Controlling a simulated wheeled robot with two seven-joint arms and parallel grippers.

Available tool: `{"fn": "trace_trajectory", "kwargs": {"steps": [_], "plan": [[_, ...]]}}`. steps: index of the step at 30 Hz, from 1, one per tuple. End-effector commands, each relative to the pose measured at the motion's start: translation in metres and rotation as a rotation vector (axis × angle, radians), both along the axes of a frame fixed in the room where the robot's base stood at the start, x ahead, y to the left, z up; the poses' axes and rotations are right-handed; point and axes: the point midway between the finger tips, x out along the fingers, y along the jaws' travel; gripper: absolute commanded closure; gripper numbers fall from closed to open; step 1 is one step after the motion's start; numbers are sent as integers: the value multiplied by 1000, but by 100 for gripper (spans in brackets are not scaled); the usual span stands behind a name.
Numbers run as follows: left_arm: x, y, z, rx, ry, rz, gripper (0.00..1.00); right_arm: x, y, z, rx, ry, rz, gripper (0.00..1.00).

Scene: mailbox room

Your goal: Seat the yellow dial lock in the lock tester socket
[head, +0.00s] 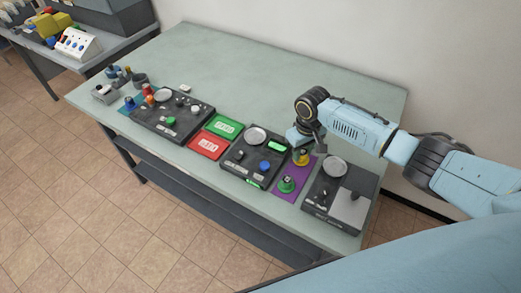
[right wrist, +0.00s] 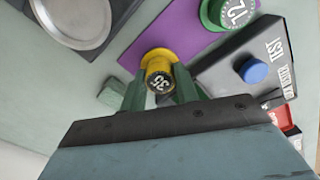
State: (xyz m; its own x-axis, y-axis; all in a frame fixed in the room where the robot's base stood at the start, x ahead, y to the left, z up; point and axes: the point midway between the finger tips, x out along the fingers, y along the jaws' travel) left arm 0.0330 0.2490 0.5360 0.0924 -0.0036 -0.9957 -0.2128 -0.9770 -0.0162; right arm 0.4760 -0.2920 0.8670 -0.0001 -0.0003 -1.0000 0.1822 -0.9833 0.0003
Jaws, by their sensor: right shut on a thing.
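The yellow dial lock (head: 301,160) is by the far end of the purple mat (head: 296,178). My right gripper (head: 302,147) reaches down over it from the right. In the right wrist view, the lock (right wrist: 158,58), with a dark numbered face, sits between the green fingers, which are shut on it; I cannot tell whether it touches the mat. Left of the mat stands a dark tester box (head: 250,174) with a blue knob and a round silver plate; its lettering is only partly readable (right wrist: 276,50). I cannot make out the socket. My left gripper is not in view.
A green dial lock (head: 287,184) stands on the purple mat near the gripper. A dark box with a silver disc (head: 334,167) and grey plate is to the right. Green (head: 223,127) and red trays (head: 206,145) and another dark panel (head: 173,121) lie left. The table's back is clear.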

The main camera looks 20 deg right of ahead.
Motion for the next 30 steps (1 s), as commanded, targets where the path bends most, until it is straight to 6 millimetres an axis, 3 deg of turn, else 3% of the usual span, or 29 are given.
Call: {"fn": "trace_trajectory", "kwargs": {"steps": [15,25,30], "plan": [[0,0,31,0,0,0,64,0,1,26,1,-1,0,93],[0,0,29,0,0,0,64,1,2,27,1,-2,-2,93],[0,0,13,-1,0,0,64,13,25,60,0,-11,-41,93]]}}
